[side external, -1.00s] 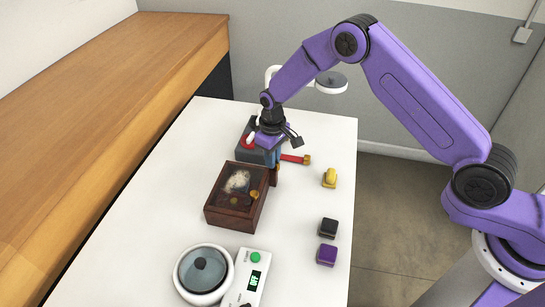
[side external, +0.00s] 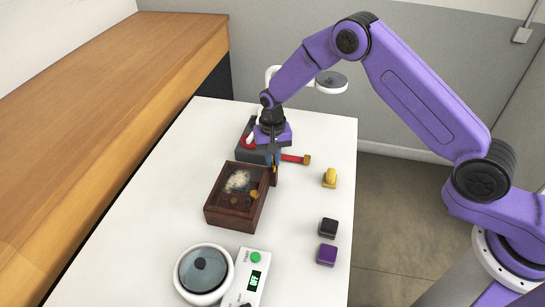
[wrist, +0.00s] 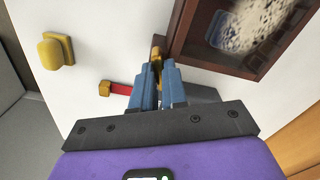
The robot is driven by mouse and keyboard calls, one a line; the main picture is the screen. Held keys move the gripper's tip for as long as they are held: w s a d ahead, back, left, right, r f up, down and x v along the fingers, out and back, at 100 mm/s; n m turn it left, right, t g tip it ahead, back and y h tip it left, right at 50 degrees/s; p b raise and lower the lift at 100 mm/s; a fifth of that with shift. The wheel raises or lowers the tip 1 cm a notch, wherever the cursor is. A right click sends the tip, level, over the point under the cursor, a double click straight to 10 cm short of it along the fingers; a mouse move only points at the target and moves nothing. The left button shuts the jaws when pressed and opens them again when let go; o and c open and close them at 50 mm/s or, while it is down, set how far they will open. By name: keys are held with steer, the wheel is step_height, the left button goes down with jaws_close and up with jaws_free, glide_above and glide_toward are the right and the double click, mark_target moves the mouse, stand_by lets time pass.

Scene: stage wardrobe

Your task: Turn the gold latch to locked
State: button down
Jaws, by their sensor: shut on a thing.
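The gold latch (wrist: 157,50) is a narrow gold piece at the edge of a dark wooden box (wrist: 183,28). My gripper (wrist: 158,70) is shut on it, with the blue fingers on either side and only its tip and a strip between them showing. In the side external view my gripper (side external: 274,168) points down at the far right corner of the box (side external: 225,218). The fingers largely hide the latch there, so its exact angle cannot be told. The box has a window with something pale and fluffy inside, and a small gold round piece (side external: 254,194) near its right side.
A red bar with a gold end (side external: 296,158) and a grey block lie close behind my gripper. A yellow knob-like piece (side external: 329,178), a black cube (side external: 328,228) and a purple cube (side external: 327,255) stand to the right.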

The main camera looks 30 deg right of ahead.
steer(key=m, duration=0.4)
steer(key=shift+m, duration=0.3)
stand_by(0.5)
steer(key=c, duration=1.2)
jaws_free()
steer(key=shift+o, duration=0.2)
steer(key=shift+r, duration=0.1)
step_height(320, 180, up, 17)
steer(key=shift+r, duration=0.15)
